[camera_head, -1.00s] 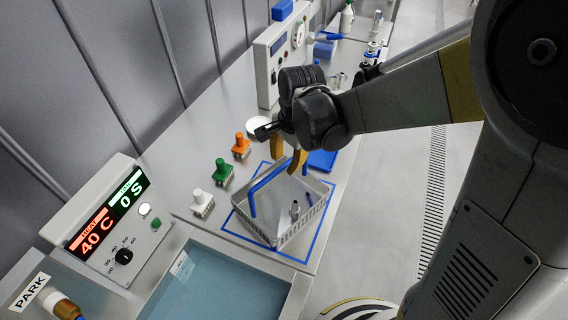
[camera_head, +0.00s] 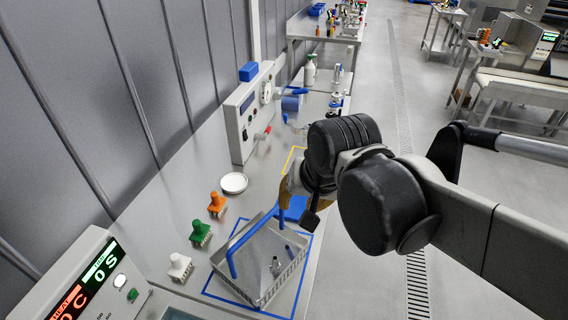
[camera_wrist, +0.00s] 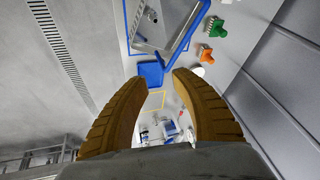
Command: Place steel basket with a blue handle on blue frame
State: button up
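The steel basket (camera_head: 262,268) sits on the counter inside the blue frame (camera_head: 215,299), a blue outline around its base. Its blue handle (camera_head: 246,236) stands up over the basket. Small metal parts (camera_head: 277,265) lie in the basket. My gripper (camera_head: 285,196) is beyond the basket in the head view, with its yellow-brown fingers partly hidden by my wrist. In the wrist view the fingers of my gripper (camera_wrist: 158,78) are apart with nothing between them. The basket (camera_wrist: 150,30) and handle (camera_wrist: 190,28) lie past the fingertips, clear of them.
White (camera_head: 179,267), green (camera_head: 201,233) and orange (camera_head: 217,204) knobbed pieces stand left of the frame. A white dish (camera_head: 234,183) and a blue flat piece (camera_head: 294,207) lie behind. A control box (camera_head: 245,115) stands farther back; a yellow outline (camera_head: 292,158) marks the counter.

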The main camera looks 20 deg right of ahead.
jog(key=s+d+n+t, duration=0.1)
jog(key=s+n, duration=0.1)
jog(key=s+d+n+t, duration=0.1)
jog(key=s+n, duration=0.1)
jog(key=shift+d+h, duration=0.2)
jog(key=shift+h, duration=0.1)
